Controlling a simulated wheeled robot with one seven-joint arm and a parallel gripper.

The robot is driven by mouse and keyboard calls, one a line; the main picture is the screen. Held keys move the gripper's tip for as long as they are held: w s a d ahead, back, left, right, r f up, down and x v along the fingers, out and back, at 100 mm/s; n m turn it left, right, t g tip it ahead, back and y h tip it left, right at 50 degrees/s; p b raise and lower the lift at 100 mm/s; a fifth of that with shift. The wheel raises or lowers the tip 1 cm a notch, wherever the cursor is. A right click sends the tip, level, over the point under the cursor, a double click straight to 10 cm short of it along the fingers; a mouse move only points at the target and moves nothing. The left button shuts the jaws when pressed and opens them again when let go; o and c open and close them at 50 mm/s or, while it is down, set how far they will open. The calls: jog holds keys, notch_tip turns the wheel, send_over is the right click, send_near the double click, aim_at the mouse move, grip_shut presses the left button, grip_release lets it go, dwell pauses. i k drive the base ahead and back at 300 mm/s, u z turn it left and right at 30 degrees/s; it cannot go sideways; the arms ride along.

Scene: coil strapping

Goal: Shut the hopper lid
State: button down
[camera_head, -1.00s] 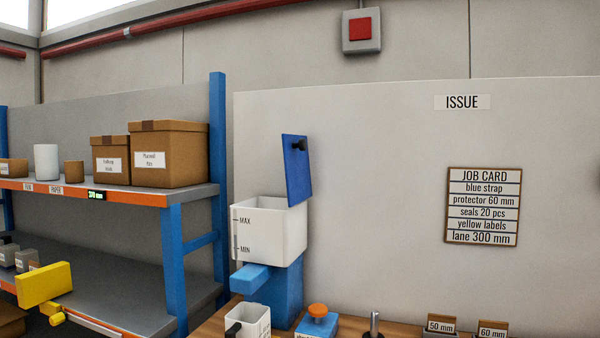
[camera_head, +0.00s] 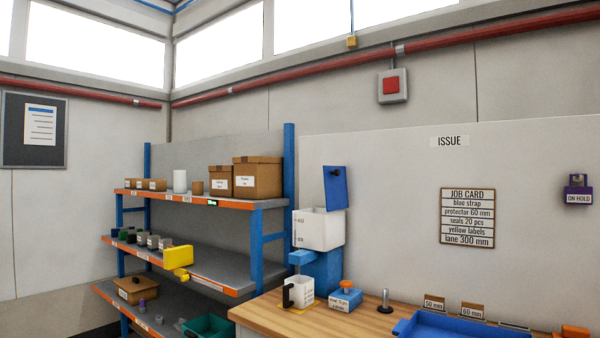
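The hopper (camera_head: 318,230) is a white bin with level marks, set on a blue stand (camera_head: 322,272) at the back left of the wooden bench. Its blue lid (camera_head: 335,188) stands up, tilted slightly, at the hopper's right side, so the hopper is open. A small dark knob (camera_head: 336,171) sits near the top of the lid. The inside of the hopper is mostly hidden. My gripper is not in view.
A white cup with a black handle (camera_head: 299,291) and a box with an orange knob (camera_head: 346,296) stand before the hopper. A metal post (camera_head: 385,301) and a blue tray (camera_head: 455,328) are to the right. Shelving (camera_head: 268,240) with boxes stands left.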

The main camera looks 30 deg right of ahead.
aim_at(335, 178)
jog(key=u, duration=0.65)
jog(key=i, duration=1.3)
jog(key=z, duration=0.3)
